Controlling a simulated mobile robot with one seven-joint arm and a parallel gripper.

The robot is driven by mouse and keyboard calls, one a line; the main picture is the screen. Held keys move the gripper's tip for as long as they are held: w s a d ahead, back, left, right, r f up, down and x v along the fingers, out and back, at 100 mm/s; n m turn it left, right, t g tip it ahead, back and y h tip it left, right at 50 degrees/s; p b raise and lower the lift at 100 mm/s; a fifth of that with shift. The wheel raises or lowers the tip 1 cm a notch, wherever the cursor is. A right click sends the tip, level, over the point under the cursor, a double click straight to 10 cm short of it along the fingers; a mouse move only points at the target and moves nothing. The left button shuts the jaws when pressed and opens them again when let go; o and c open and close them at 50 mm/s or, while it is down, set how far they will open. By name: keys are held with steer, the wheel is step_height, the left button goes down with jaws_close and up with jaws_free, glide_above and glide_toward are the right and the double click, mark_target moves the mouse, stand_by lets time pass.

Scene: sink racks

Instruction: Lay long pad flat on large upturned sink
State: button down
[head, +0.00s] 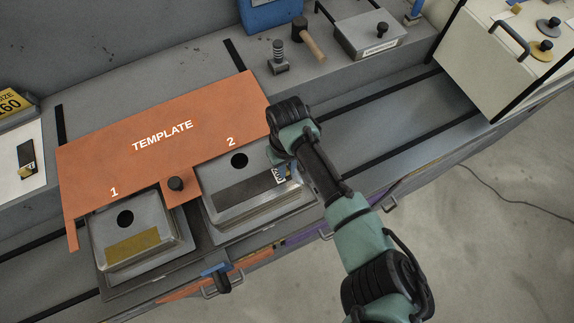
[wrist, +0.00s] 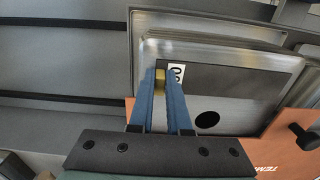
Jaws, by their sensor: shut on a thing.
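The large upturned sink (head: 210,172) is the right one of two metal sinks and has a round dark hole near the template. The long pad (head: 240,193) is a dark grey strip with a white label at its right end, lying along the sink's top face. It also shows in the wrist view (wrist: 225,78), running right from my fingers. My gripper (head: 284,171) is at the pad's labelled end, its blue fingers (wrist: 161,76) shut on a brass-coloured block there. The pad looks roughly parallel to the sink; I cannot tell whether it touches all along.
An orange template (head: 150,135) marked 1 and 2 lies behind the sinks, with a black knob (head: 176,184). The small sink (head: 165,222) at left bears a mustard pad (head: 132,246). A hammer (head: 308,38) and a grey box (head: 365,35) stand at the back.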

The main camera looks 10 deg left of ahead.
steer(key=c, duration=0.8)
jaws_free()
steer(key=shift+o, duration=0.2)
steer(key=o, duration=0.5)
steer(key=shift+o, duration=0.2)
steer(key=shift+r+p, duration=3.45)
steer(key=shift+p, duration=0.15)
